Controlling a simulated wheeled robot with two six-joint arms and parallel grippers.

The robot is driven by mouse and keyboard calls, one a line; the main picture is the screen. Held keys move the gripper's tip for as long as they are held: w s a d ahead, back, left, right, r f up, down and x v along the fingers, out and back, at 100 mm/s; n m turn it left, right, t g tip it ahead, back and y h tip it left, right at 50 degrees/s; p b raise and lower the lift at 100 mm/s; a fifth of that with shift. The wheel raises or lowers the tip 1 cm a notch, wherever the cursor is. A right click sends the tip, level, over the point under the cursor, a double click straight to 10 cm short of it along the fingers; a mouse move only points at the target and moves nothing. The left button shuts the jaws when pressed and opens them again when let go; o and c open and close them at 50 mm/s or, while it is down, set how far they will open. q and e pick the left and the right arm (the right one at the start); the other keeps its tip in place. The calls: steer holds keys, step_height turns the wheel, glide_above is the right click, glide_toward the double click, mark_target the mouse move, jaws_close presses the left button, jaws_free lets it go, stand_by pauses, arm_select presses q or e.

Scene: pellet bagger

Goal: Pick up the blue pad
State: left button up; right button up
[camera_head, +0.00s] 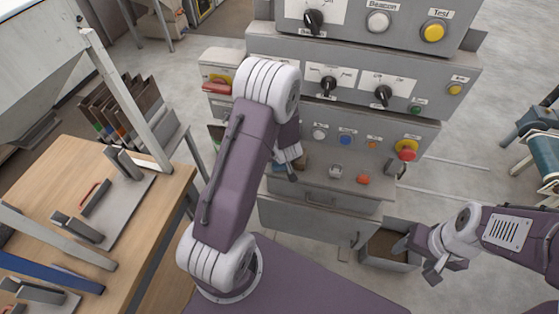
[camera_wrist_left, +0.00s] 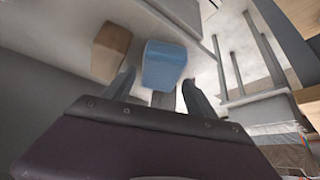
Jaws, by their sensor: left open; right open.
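The blue pad (camera_wrist_left: 163,65) is a light blue block with rounded edges, on a pale surface in the left wrist view. My left gripper (camera_wrist_left: 160,84) is open, with one finger on each side of the pad's near end. The right-hand finger appears very close to the pad; I cannot tell whether it touches. In the head view my left gripper (camera_head: 289,163) is low at the console's front ledge, and my arm hides most of the spot. My right gripper (camera_head: 430,262) is open and empty, at the lower right near a grey bin.
A brown block (camera_wrist_left: 110,50) stands left of the blue pad. The grey console (camera_head: 345,130) carries knobs and buttons, including a red mushroom button (camera_head: 407,150). The grey bin (camera_head: 388,262) sits on the floor. A wooden table (camera_head: 150,215) with metal parts is at left.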

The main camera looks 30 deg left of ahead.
arm_select(q)
steer(key=x, duration=0.3)
steer(key=shift+a, duration=0.1)
steer(key=shift+c, duration=0.4)
steer(key=c, duration=1.1)
steer(key=shift+o, duration=0.2)
steer(key=shift+r, duration=0.1)
